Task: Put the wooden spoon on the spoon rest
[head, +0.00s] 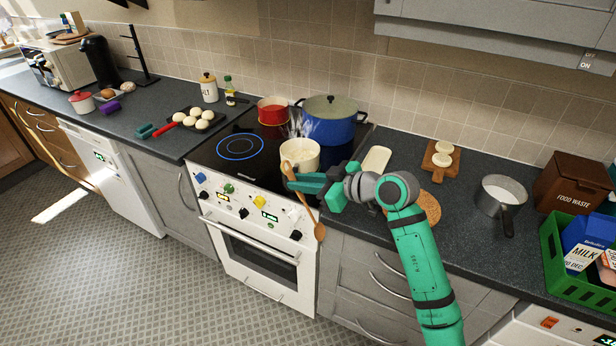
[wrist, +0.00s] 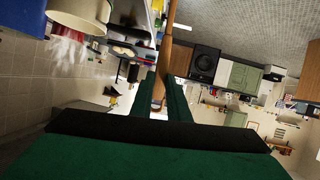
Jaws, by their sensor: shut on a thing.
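The wooden spoon (head: 319,231) is held in my gripper (head: 294,181), which is shut on its handle. It hangs tilted in front of the cooker's front edge, one rounded end low by the oven front, the other end up near the cream pot. In the wrist view the spoon's handle (wrist: 167,42) runs between the two fingers of my gripper (wrist: 165,84). A pale cream oblong dish (head: 376,160), which looks like the spoon rest, lies on the worktop right of the hob, behind my wrist. It looks empty, and my gripper is to its left.
A cream pot (head: 300,153) stands on the hob beside my gripper, with steam near it. A blue pot (head: 329,125) and a red pot (head: 272,110) stand behind. A round cork mat (head: 427,207) is partly behind my arm. A saucepan (head: 499,196) stands farther right.

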